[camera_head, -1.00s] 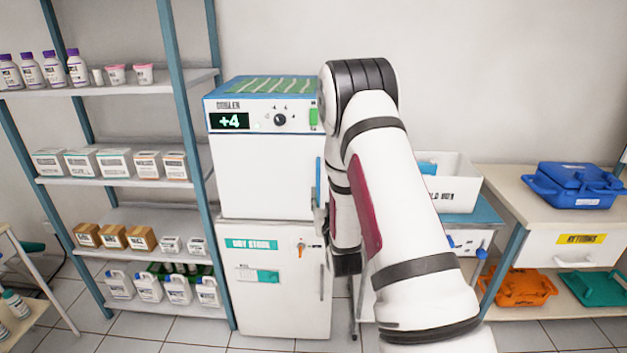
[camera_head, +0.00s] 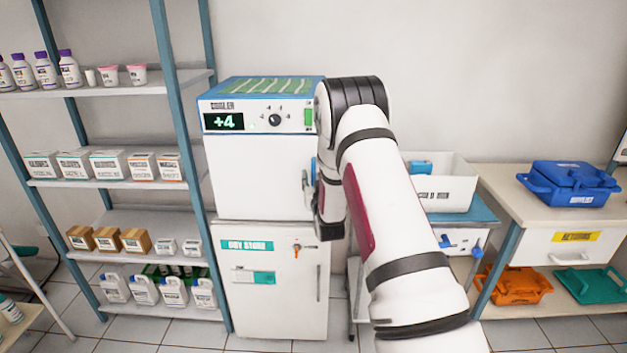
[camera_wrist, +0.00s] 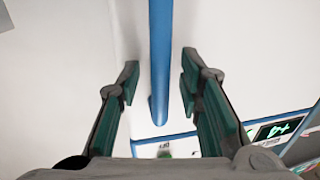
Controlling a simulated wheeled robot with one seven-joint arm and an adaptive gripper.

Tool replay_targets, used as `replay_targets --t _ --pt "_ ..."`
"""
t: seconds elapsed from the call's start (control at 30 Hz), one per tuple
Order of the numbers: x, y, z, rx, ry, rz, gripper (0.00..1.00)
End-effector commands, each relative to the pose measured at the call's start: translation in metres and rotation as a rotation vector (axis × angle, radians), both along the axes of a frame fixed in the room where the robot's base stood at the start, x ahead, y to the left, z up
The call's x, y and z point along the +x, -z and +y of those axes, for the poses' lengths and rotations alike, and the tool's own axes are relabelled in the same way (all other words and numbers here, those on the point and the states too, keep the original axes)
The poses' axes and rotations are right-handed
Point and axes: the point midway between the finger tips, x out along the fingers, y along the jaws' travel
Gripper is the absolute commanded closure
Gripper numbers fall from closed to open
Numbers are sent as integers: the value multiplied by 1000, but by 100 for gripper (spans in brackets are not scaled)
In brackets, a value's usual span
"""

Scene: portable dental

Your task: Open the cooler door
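The cooler (camera_head: 255,175) is a white box with a blue top edge and a +4 display, standing on a lower white cabinet. Its door looks shut. The blue vertical door handle (camera_head: 313,166) is at the door's right edge, mostly hidden behind my arm. In the wrist view the handle (camera_wrist: 160,50) runs between the two fingers of my gripper (camera_wrist: 160,72). The fingers are apart, with a gap visible on each side of the handle. In the head view my gripper (camera_head: 308,185) is at the door's right edge, partly hidden by my wrist.
A shelf rack (camera_head: 165,90) with bottles and boxes stands left of the cooler. The dry store cabinet (camera_head: 280,300) is below it. A white bin (camera_head: 450,185) and a table with a blue case (camera_head: 568,185) are to the right. Floor shows in front.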

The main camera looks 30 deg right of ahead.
Motion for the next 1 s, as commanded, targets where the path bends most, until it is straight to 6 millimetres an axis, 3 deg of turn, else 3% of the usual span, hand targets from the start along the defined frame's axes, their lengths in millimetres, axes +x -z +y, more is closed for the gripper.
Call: replay_targets --t 0.03,0.17,0.47,0.67,1.0 --pt "0 0 0 0 0 0 71" --pt "0 0 0 0 0 0 100" --pt "-1 0 1 0 3 0 100" --pt "-11 0 12 0 39 1 100" --pt "-53 0 68 1 227 2 100"
